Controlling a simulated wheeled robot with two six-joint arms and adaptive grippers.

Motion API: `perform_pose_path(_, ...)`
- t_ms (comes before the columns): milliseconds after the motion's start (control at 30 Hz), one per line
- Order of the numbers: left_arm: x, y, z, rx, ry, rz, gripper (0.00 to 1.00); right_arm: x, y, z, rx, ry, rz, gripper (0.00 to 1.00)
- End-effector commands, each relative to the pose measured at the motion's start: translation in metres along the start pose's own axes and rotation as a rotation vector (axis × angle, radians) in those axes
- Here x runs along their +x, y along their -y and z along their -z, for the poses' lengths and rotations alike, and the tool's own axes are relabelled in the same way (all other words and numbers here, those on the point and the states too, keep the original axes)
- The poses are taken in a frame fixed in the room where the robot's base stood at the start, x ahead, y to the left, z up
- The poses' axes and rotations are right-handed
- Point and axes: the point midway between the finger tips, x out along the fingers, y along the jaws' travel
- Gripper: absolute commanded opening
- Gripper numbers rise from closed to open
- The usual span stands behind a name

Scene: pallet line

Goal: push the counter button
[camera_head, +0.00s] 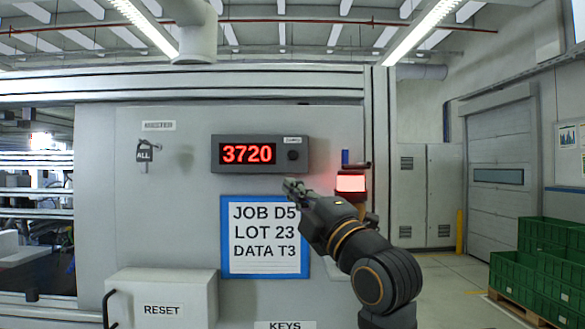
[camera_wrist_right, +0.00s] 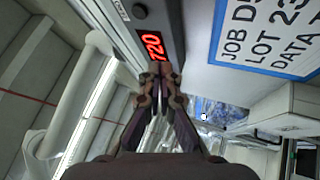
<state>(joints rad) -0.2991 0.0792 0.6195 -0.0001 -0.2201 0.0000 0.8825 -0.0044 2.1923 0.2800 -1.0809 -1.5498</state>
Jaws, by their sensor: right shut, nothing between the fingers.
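The counter (camera_head: 216,155) is a dark box on the grey panel with a red display reading 3720. Its round dark button (camera_head: 292,155) sits right of the digits, under a small label. My right gripper (camera_head: 290,184) is shut and empty, with its fingertips a little below the counter's right end in the head view. In the right wrist view my shut fingertips (camera_wrist_right: 160,75) overlap the end of the red display (camera_wrist_right: 149,45), and a round dark button (camera_wrist_right: 139,11) shows above it. I cannot tell how far the fingertips are from the panel. My left gripper is not in view.
A blue-framed job sheet (camera_head: 264,270) hangs below the counter, partly behind my right arm. A lit red lamp (camera_head: 350,183) stands right of it. A white RESET box (camera_head: 160,290) juts out at lower left. Green crates (camera_head: 545,265) stand at far right.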

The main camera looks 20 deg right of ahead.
Motion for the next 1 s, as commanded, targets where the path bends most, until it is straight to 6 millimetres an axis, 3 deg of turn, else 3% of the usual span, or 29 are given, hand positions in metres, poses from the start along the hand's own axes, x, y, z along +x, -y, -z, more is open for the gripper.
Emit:
perform_pose_path(33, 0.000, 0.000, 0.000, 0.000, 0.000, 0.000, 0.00, 0.000, -0.023, 0.005, -0.040, -0.013, -0.045, 0.00)
perform_pose_path(100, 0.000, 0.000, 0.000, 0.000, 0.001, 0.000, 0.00, -0.001, -0.045, 0.011, -0.087, -0.025, -0.091, 0.00)
perform_pose_path(267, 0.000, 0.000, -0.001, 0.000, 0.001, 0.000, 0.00, -0.002, -0.068, 0.018, -0.139, -0.036, -0.140, 0.00)
perform_pose_path(667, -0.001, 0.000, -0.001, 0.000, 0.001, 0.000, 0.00, 0.001, -0.068, 0.016, -0.143, -0.035, -0.141, 0.00)
perform_pose_path(1000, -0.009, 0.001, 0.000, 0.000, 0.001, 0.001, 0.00, 0.035, -0.054, -0.008, -0.144, -0.036, -0.138, 0.00)
